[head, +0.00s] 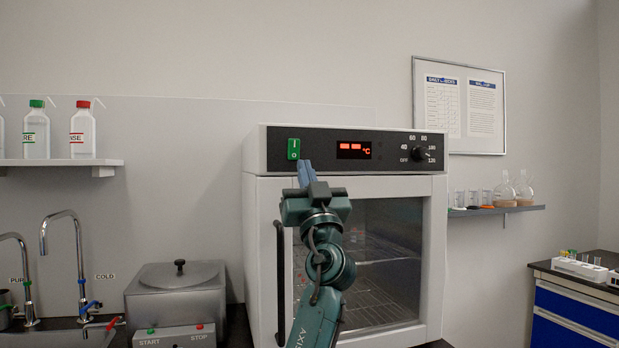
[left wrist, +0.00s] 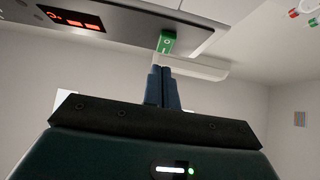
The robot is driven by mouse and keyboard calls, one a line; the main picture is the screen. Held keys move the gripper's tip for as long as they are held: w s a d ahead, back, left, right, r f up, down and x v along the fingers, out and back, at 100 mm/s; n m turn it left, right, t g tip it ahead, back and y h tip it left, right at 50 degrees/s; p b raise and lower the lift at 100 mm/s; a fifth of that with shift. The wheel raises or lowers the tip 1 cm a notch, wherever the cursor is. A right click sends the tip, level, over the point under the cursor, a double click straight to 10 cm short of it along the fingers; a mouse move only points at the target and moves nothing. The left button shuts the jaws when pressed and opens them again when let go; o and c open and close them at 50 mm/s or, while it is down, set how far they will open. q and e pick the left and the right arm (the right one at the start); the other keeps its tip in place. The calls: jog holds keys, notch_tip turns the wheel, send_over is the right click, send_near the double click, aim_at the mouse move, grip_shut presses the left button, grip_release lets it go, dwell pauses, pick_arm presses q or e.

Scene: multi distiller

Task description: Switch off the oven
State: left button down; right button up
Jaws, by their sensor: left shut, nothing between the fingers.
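The oven (head: 258,200) is a white cabinet with a glass door and a dark control panel. Its green rocker switch (head: 293,149) is at the panel's left, marked I above and O below. The red display (head: 354,150) shows two dashes and °C. My left gripper (head: 305,165) is shut and empty, its blue fingertips just below and slightly right of the switch. In the left wrist view, the shut fingers (left wrist: 162,72) point at the green switch (left wrist: 166,42); whether they touch it I cannot tell. My right gripper is not in view.
A temperature knob (head: 419,154) is at the panel's right. The dark door handle (head: 280,285) stands out at the oven's left. A metal bath (head: 176,290) and a sink with taps (head: 70,260) are to the left. A glassware shelf (head: 495,210) is at the right.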

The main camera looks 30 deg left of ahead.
pick_arm(q)
jog(key=a+f+b+v, duration=0.1)
jog(key=b+v, duration=0.1)
jog(key=v, duration=0.7)
jog(key=shift+w+f+b, duration=0.25)
jog(key=shift+w+b, duration=0.1)
jog(key=shift+b, duration=0.05)
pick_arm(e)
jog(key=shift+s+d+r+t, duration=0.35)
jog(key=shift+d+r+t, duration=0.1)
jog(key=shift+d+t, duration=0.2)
pick_arm(q)
jog(key=shift+d, duration=0.1)
